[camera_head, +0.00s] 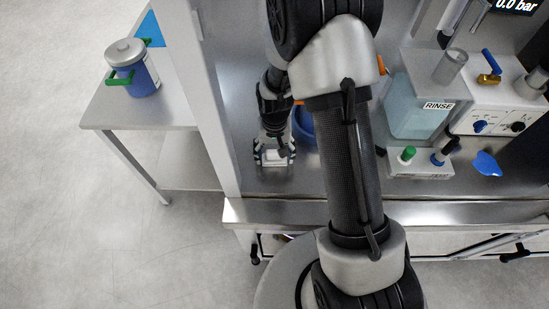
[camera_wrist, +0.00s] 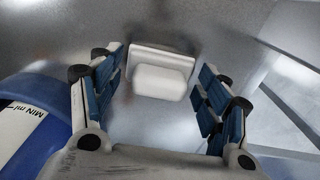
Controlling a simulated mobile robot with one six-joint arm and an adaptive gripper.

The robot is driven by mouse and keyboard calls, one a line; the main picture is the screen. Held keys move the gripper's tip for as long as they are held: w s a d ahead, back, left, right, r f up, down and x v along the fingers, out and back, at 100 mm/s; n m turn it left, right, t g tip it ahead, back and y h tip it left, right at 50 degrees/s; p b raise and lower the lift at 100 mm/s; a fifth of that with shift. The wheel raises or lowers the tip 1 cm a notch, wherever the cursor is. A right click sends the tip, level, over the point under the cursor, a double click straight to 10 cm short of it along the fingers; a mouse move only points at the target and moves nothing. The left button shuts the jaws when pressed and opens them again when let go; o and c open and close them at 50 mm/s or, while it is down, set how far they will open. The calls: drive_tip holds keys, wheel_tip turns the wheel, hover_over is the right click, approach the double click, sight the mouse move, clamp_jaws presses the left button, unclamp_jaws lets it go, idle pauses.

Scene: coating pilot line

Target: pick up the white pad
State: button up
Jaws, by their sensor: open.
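The white pad (camera_wrist: 160,82) lies on the metal bench surface in the wrist view, a rounded white block with a thin pale edge behind it. My gripper (camera_wrist: 158,90) is open, with one blue-lined finger on each side of the pad and a visible gap to both. In the head view my gripper (camera_head: 273,156) points down at the bench, left of my arm. A small white patch shows between its fingers there, partly hidden by them.
A blue container (camera_wrist: 30,130) with a white scale label stands close beside my left finger; its blue side (camera_head: 304,125) shows partly behind my arm. A rinse tank (camera_head: 410,110) and a small bottle rack (camera_head: 420,165) stand to the right. A side table (camera_head: 185,112) holds a lidded blue-and-white canister (camera_head: 140,75).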

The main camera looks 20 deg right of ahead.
drive_tip(key=shift+c, duration=0.4)
drive_tip(key=c, duration=1.1)
